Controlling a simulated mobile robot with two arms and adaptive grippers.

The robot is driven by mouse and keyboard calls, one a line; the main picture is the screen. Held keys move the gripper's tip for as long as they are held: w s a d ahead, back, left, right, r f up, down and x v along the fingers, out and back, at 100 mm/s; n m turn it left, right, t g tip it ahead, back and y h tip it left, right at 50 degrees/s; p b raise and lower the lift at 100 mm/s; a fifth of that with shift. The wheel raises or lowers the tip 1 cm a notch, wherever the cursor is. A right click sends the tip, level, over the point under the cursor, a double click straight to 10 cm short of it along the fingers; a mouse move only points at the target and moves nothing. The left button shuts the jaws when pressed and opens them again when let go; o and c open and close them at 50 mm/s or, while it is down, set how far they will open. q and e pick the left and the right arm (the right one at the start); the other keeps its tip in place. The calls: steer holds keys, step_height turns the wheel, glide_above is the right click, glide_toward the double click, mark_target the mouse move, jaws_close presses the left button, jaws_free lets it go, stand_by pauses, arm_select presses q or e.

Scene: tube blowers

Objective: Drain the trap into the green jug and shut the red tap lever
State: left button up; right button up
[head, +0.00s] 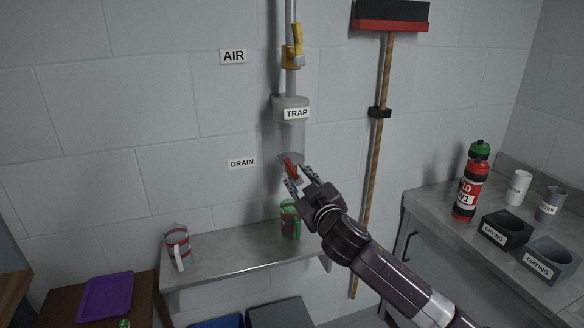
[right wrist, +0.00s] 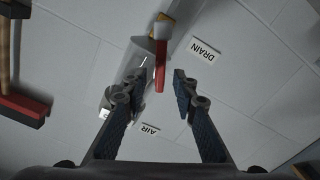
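The trap (head: 291,140) is a clear bowl under a grey head labelled TRAP, on a vertical pipe on the wall. The red tap lever (head: 291,169) is below it, to the right of the DRAIN label. My right gripper (head: 299,177) is at the lever with its fingers apart. In the right wrist view the lever (right wrist: 160,68) shows in the gap between the open fingertips (right wrist: 157,82); I cannot tell whether they touch it. The green jug (head: 289,220) stands on the shelf below the tap, partly behind my gripper. My left gripper is not in view.
A white jug with red bands (head: 177,247) stands at the left of the shelf (head: 235,258). A yellow valve (head: 292,50) is on the pipe above. A broom (head: 375,150) hangs to the right. The right counter (head: 440,218) holds a red bottle (head: 470,185), cups and drying holders.

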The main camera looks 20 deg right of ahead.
mark_target(293, 171)
steer(key=w, duration=0.3)
steer(key=shift+a+r+p, duration=0.15)
steer(key=shift+r+p, duration=0.05)
steer(key=shift+p, duration=0.15)
steer(key=shift+w+f, duration=0.15)
steer(key=shift+w, duration=0.45)
steer(key=shift+c, duration=0.4)
jaws_close()
